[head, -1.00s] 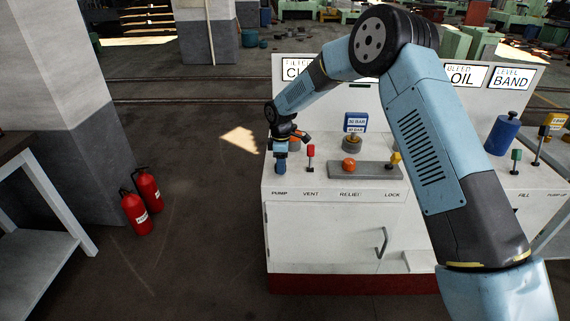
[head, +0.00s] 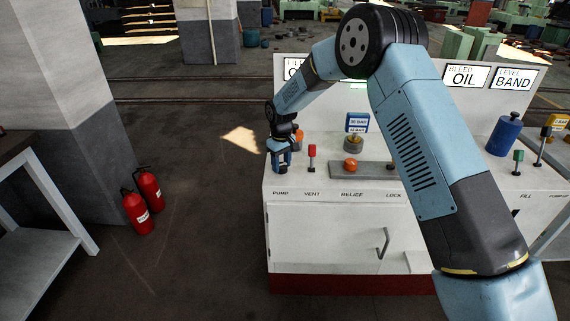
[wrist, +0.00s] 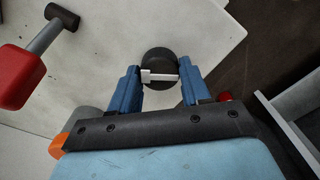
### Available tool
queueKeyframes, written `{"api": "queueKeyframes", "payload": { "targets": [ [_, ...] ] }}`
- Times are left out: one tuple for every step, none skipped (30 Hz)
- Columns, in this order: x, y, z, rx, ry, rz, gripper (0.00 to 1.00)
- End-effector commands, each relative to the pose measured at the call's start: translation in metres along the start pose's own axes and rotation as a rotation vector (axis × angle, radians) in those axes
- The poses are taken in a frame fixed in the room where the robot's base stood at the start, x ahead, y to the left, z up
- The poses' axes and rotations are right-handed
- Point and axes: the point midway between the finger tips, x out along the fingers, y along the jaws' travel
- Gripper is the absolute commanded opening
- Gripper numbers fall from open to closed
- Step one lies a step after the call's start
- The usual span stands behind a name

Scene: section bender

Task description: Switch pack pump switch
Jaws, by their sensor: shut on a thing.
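The pump switch (wrist: 158,62) is a round black knob with a pale crossbar, in the middle of the wrist view. My gripper (wrist: 161,80) points down at it, with one blue finger at each end of the crossbar. The fingers are shut on the switch. In the head view my gripper (head: 281,165) is at the left end of the white console (head: 320,235), above the PUMP label (head: 280,193). There the gripper hides the switch.
The red-topped VENT lever (head: 312,153) stands close to the right of my gripper; its red handle (wrist: 18,75) shows in the wrist view. An orange knob (head: 351,165) sits on the grey RELIEF plate. Red extinguishers (head: 137,212) stand on the floor at left.

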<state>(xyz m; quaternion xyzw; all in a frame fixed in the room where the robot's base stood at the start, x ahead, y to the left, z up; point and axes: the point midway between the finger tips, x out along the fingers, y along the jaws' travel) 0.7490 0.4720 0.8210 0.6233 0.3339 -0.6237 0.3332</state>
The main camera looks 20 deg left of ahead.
Motion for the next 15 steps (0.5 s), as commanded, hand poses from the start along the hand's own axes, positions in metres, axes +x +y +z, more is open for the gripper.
{"api": "queueKeyframes", "payload": {
  "targets": [
    [-0.0036, 0.0099, -0.0013, 0.041, 0.01, 0.012, 0.16],
    [-0.0036, 0.0101, -0.0012, 0.061, 0.01, 0.012, 0.16],
    [-0.0035, 0.0102, -0.0011, 0.086, 0.01, 0.012, 0.16],
    [-0.0035, 0.0102, -0.0011, 0.103, 0.01, 0.012, 0.16],
    [-0.0034, 0.0101, -0.0011, 0.12, 0.01, 0.012, 0.16],
    [-0.0033, 0.0099, -0.0011, 0.14, 0.01, 0.011, 0.16],
    [-0.0033, 0.0098, -0.0011, 0.154, 0.01, 0.011, 0.16],
    [-0.0032, 0.0097, -0.001, 0.166, 0.01, 0.011, 0.16],
    [-0.0031, 0.0097, -0.0009, 0.183, 0.01, 0.011, 0.15],
    [-0.003, 0.0097, -0.0008, 0.193, 0.009, 0.011, 0.16],
    [-0.0029, 0.0098, -0.0007, 0.201, 0.009, 0.011, 0.16],
    [-0.0028, 0.0098, -0.0005, 0.213, 0.009, 0.011, 0.15],
    [-0.0027, 0.0099, -0.0004, 0.22, 0.008, 0.011, 0.15],
    [-0.0026, 0.0099, -0.0003, 0.225, 0.008, 0.011, 0.15],
    [-0.0025, 0.0099, -0.0002, 0.231, 0.008, 0.011, 0.15]
  ]
}}
